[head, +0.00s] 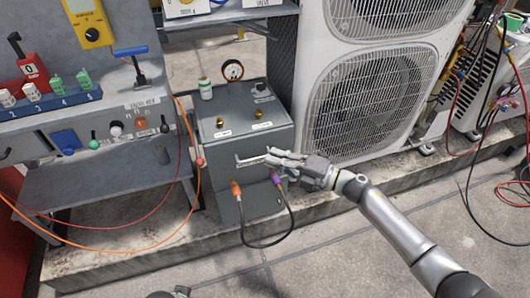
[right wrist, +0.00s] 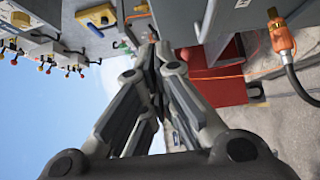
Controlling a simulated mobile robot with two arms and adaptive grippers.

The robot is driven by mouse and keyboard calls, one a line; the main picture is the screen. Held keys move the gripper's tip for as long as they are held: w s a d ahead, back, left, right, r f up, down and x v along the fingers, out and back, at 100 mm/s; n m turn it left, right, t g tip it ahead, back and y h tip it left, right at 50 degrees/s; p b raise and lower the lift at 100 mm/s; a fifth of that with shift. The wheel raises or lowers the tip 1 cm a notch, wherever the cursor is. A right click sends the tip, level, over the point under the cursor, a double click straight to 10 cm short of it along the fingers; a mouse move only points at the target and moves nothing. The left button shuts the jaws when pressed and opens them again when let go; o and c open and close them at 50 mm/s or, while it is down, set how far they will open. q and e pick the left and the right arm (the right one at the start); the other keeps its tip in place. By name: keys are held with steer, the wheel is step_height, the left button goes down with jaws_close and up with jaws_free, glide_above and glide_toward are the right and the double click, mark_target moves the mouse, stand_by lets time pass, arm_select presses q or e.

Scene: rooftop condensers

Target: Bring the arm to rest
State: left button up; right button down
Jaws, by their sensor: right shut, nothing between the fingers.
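My right arm (head: 395,225) reaches in from the lower right of the head view. Its right gripper (head: 272,157) is shut and empty, in front of the grey box-shaped unit (head: 228,150), beside the unit's front handle (head: 250,160). I cannot tell whether the fingers touch the handle. In the right wrist view the fingers (right wrist: 150,52) come together at their tips with nothing held. A small dark piece at the bottom edge of the head view may be part of my left gripper; its fingers cannot be made out.
An orange plug (head: 236,188) and a purple plug (head: 277,179), joined by a dark looped cable (head: 270,244), sit below the gripper. A white condenser (head: 365,95) stands behind. A grey bench (head: 95,165) with hoses is at left. The paved floor in front is mostly clear.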

steer(key=d+f+m+t+h, duration=0.5)
steer(key=d+m+t+h, duration=0.25)
steer(key=d+m, duration=0.4)
steer(key=s+d+f+m+g+h, duration=0.35)
steer(key=s+f+m+h, duration=0.35)
steer(key=f+m, duration=0.3)
arm_select(q)
steer(key=s+a+f+g+p, duration=0.1)
steer(key=s+f+p, duration=0.3)
steer(key=s+p, duration=0.5)
steer(key=s+a+f+p, duration=0.2)
steer(key=s+f+p, duration=0.3)
steer(key=s+p, duration=0.4)
steer(key=shift+s+a+g+p, duration=0.25)
steer(key=shift+s+g+p, duration=0.05)
steer(key=shift+g, duration=0.1)
arm_select(e)
steer(key=s+d+f+m+g, duration=0.1)
steer(key=s+f, duration=0.5)
steer(key=s, duration=0.8)
steer(key=s+d+f+m+g+h, duration=0.1)
steer(key=s+f+g, duration=0.5)
steer(key=s, duration=0.8)
steer(key=s+d+f+m+g, duration=0.3)
steer(key=s+f, duration=0.3)
steer(key=s, duration=0.9)
steer(key=shift+f+m+g, duration=0.35)
steer(key=shift+m+g, duration=0.25)
steer(key=shift+m, duration=0.25)
